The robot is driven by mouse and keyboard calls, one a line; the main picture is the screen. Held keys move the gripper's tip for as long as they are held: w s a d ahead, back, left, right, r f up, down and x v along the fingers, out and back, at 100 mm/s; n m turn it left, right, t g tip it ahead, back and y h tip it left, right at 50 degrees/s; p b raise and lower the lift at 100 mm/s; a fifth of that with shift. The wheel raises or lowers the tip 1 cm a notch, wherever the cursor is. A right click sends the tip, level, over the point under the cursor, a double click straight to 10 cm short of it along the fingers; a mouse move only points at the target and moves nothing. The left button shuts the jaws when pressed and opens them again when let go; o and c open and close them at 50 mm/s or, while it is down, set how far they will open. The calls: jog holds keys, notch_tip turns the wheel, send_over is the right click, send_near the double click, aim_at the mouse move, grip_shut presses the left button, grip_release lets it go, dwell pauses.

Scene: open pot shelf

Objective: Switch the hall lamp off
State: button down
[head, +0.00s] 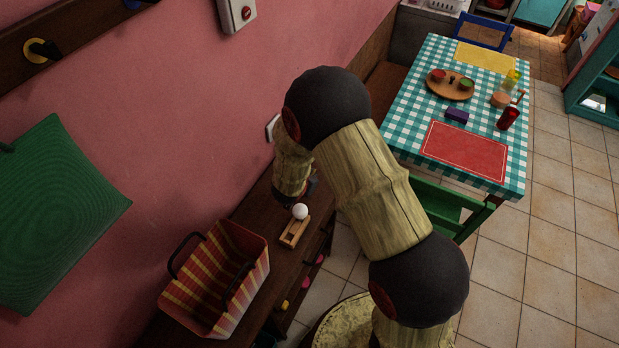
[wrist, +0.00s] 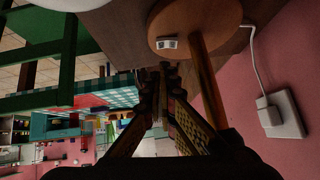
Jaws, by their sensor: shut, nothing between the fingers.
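The hall lamp shows in the wrist view as a round wooden base (wrist: 190,18) and a wooden stem (wrist: 206,85). A small white switch (wrist: 167,43) sits on the base. The lamp's shade is not in view, and I cannot tell whether it is lit. My gripper (wrist: 165,68) is shut and empty. Its fingertips point at the base, close to the switch in the picture; I cannot tell whether they touch anything. In the head view my arm hides the lamp and most of the gripper.
A cord runs from the base to a white wall socket (wrist: 283,114). On the dark bench (head: 262,201) stand a striped basket (head: 222,280) and a wooden holder (head: 294,232) with a white ball (head: 300,211). A checkered table (head: 405,113) stands beyond.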

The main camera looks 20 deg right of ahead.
jog(key=p+v, duration=0.2)
jog(key=v, duration=0.9)
jog(key=shift+w+d+r+p, duration=0.2)
jog(key=shift+d+r+p, duration=0.05)
jog(key=shift+r+p, duration=0.1)
